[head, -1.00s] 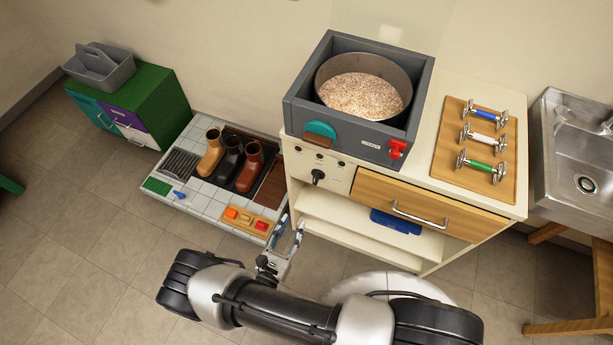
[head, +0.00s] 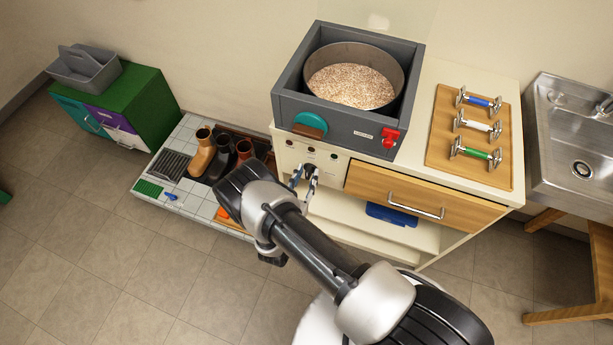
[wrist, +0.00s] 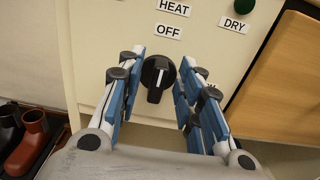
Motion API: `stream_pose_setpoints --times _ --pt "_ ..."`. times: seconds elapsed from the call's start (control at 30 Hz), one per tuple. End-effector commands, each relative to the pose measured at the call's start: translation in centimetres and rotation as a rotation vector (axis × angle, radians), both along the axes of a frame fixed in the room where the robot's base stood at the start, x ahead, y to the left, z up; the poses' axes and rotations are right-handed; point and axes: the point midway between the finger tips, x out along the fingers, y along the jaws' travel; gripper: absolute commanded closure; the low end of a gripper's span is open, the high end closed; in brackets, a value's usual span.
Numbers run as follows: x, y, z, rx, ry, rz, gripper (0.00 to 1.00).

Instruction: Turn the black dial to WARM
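The black dial (wrist: 158,76) is on the cream front panel, with a white line on its raised grip. The grip stands nearly upright in the wrist view, below the OFF label (wrist: 168,32). DRY (wrist: 234,25) is at the upper right. Another label (wrist: 213,92) to the right is mostly hidden by a finger, so I cannot read it. My gripper (wrist: 164,68) is open, with blue-padded fingers left and right of the dial and visible gaps to it. In the head view my gripper (head: 304,174) is at the panel, largely covering the dial.
A wooden drawer (head: 395,193) is right of the dial. Boots (head: 222,158) stand on a tray at left.

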Motion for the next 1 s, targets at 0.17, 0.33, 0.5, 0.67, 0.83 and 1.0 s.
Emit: stream_pose_setpoints --times 0.17,0.33,0.5,0.67,0.83,1.0 --pt "0.58 -0.2 0.04 0.0 -0.001 0.0 0.67" --pt "0.57 -0.19 0.06 0.0 -0.001 0.0 0.67" --pt "0.56 -0.19 0.04 0.0 0.0 0.0 0.76" --pt "0.54 -0.19 0.03 0.0 0.0 0.0 0.87" --pt "0.54 -0.19 0.03 0.0 0.0 0.0 0.98" --pt "0.53 -0.2 0.02 -0.001 0.0 0.0 1.0"
